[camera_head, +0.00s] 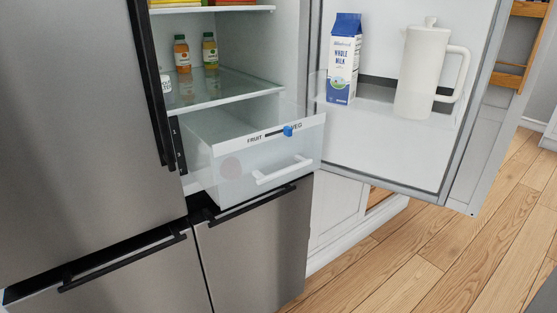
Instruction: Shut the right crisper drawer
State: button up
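The right crisper drawer (224,170) is a clear bin with a white front rim that reads "FRUIT" and "VEG". It stands pulled out of the fridge, past the shelf edge above it. A blue slider (288,131) sits on its rim, toward the "VEG" end. Its white bar handle (284,170) is on the front face. My gripper is not in view.
The right fridge door (385,147) stands wide open, holding a milk carton (344,58) and a white pitcher (427,75). The left door (80,120) looks closed. Juice bottles (182,55) stand on the glass shelf (225,88). Wooden floor (420,260) at lower right is clear.

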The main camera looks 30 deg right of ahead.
aim_at(197, 155)
jog(key=l+z, duration=0.15)
jog(key=z, duration=0.25)
jog(key=l+z, duration=0.15)
jog(key=z, duration=0.2)
jog(key=l+z, duration=0.1)
jog(key=z, duration=0.3)
jog(key=l+z, duration=0.15)
jog(key=z, duration=0.2)
jog(key=i, duration=0.05)
